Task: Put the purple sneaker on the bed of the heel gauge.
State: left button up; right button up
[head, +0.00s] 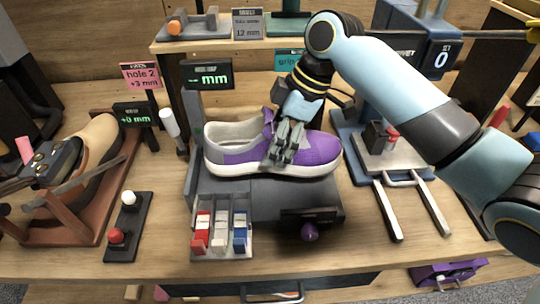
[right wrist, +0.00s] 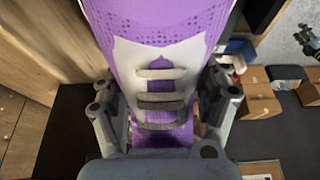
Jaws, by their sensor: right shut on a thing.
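The purple sneaker (head: 318,148), with grey-white heel and white sole, is upright over the dark grey bed of the heel gauge (head: 255,200). Its heel is at the left, near the gauge's upright, and its toe points right. I cannot tell whether the sole touches the bed. My right gripper (head: 283,152) comes down from above and is shut on the sneaker around its laced middle. In the right wrist view, the sneaker's purple upper (right wrist: 165,50) and grey laces lie between the fingers (right wrist: 160,105). My left gripper is not in view.
A dark display reading "mm" (head: 208,75) stands behind the heel. A block with red, white and blue sliders (head: 222,232) and a purple knob (head: 310,232) are in front. A wooden-framed device (head: 85,215) stands left; a blue-grey device with two bars (head: 395,165) stands right.

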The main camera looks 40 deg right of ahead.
jog(key=shift+w+f, duration=0.15)
jog(key=shift+f, duration=2.25)
jog(key=o, duration=1.5)
jog(key=shift+f, duration=0.1)
jog(key=v, duration=0.7)
jog(key=shift+d+r, duration=0.15)
jog(key=shift+r, duration=0.2)
